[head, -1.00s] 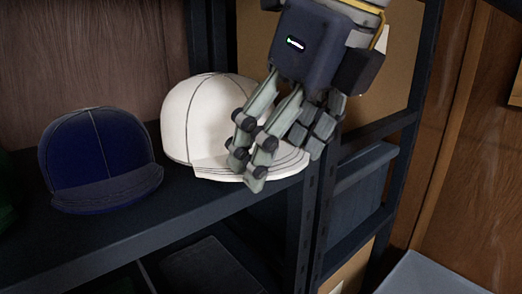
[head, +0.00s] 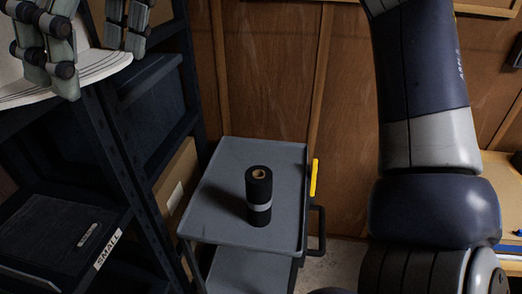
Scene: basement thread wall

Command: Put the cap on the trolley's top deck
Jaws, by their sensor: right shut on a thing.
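The white cap (head: 104,68) is at the top left edge of the head view, with its brim showing and most of its crown cut off or hidden. My right gripper (head: 88,58) is shut on it, with its fingers around the brim side. Whether the cap touches the shelf cannot be told. The trolley's grey top deck (head: 225,172) is in the middle of the view, below and to the right of the gripper. My left gripper is not in view.
A black roll with a pale band (head: 258,197) stands upright near the deck's middle right; the deck around it is bare. The dark shelf rack (head: 100,150) stands left of the trolley. A bin (head: 50,230) sits on a lower shelf by a SMALL label. A workbench (head: 500,185) is at right.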

